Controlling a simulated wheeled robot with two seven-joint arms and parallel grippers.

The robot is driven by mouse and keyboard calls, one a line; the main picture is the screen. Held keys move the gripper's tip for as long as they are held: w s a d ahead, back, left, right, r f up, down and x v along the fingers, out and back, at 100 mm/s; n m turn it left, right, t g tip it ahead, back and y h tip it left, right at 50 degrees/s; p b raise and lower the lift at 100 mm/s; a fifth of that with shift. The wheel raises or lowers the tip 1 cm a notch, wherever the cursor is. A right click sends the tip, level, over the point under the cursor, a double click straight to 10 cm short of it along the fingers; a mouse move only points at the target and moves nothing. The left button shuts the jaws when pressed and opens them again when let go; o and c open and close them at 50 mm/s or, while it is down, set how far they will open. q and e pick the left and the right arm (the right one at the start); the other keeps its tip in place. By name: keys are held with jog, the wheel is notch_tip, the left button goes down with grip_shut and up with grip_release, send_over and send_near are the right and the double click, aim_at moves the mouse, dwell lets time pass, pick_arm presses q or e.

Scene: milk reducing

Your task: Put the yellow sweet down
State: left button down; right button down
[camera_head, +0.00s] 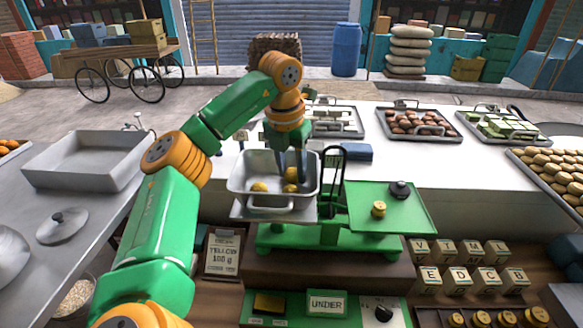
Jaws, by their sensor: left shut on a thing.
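My left gripper (292,172) reaches down into the grey metal pan (245,166) on the left side of the green balance scale (300,236). Its dark fingers are shut on a yellow sweet (291,175), partly hidden by them. Another yellow sweet (290,188) lies in the pan just below it in the picture, and one more yellow sweet (259,187) lies to the left. I cannot tell whether the held sweet touches the pan. My right gripper is not in view.
The scale's right plate (418,220) carries a brass weight (378,209) and a dark weight (399,190). A card (222,252) reads "YELLOW 100 g"; a sign (326,304) reads "UNDER". Trays of brown sweets (418,125) and green sweets (500,127) stand behind. Lettered blocks (485,281) sit front right.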

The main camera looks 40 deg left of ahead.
pick_arm(q)
jog(key=c, duration=0.7)
grip_release()
notch_tip(320, 180, up, 12)
jog(key=s, duration=0.1)
jog(key=shift+s+d, duration=0.2)
jog(key=shift+s, duration=0.15)
dwell(1.8)
